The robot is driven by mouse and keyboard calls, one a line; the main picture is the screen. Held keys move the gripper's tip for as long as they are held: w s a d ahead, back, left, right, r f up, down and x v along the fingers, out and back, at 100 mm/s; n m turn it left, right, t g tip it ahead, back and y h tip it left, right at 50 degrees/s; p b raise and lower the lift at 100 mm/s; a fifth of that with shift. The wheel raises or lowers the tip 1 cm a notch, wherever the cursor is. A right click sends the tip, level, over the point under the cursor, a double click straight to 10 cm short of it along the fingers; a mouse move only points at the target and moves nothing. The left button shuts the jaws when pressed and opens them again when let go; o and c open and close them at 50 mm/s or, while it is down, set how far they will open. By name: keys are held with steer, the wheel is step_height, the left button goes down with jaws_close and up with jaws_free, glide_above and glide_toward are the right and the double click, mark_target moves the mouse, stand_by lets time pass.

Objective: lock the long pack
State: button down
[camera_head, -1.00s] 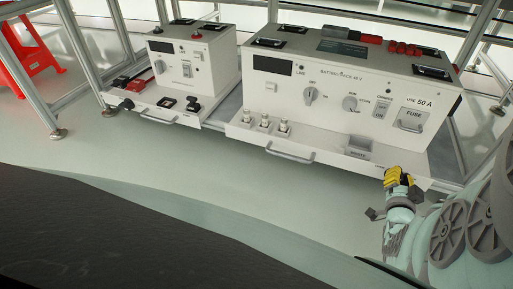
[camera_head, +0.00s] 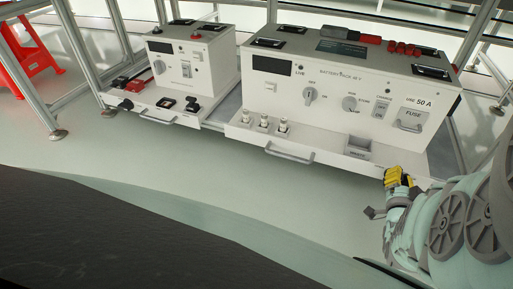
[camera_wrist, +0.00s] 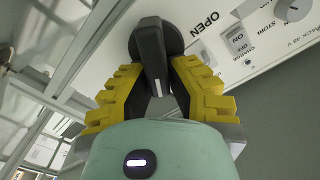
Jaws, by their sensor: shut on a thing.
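The long pack (camera_head: 345,92) is the larger white box on the right, marked "BATTERY PACK 48 V". It has dials, a charge switch and a fuse cover on its sloped face. My gripper (camera_head: 398,176) is at the front right end of its ledge. In the wrist view, my gripper (camera_wrist: 156,78) is shut on a black turning handle (camera_wrist: 151,42) with a round dark base and a white mark. The yellow jaws lie on either side of the handle. The word "OPEN" is printed on the white panel beside it. In the head view my gripper hides the handle.
A shorter white pack (camera_head: 190,58) stands to the left. A grey bar handle (camera_head: 290,155) sticks out at the front of the long pack. Metal frame posts (camera_head: 40,75) flank the line, and a red stool (camera_head: 30,50) stands far left. The floor in front is clear.

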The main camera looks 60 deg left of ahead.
steer(key=shift+d+f+m, duration=0.2)
steer(key=shift+m, duration=0.7)
steer(key=shift+w+d+f+m+b, duration=0.1)
steer(key=shift+w+f+m+b, duration=0.1)
steer(key=shift+m+b, duration=0.5)
steer(key=m, duration=0.4)
steer(key=f+m+b, duration=0.1)
steer(key=m, duration=0.2)
steer(key=shift+d+f+m, duration=0.1)
steer(key=shift+d+m, duration=0.05)
steer(key=shift+m, duration=0.25)
steer(key=shift+f, duration=0.1)
steer(key=c, duration=0.9)
jaws_free()
steer(key=shift+w, duration=0.15)
steer(key=shift+s, duration=0.2)
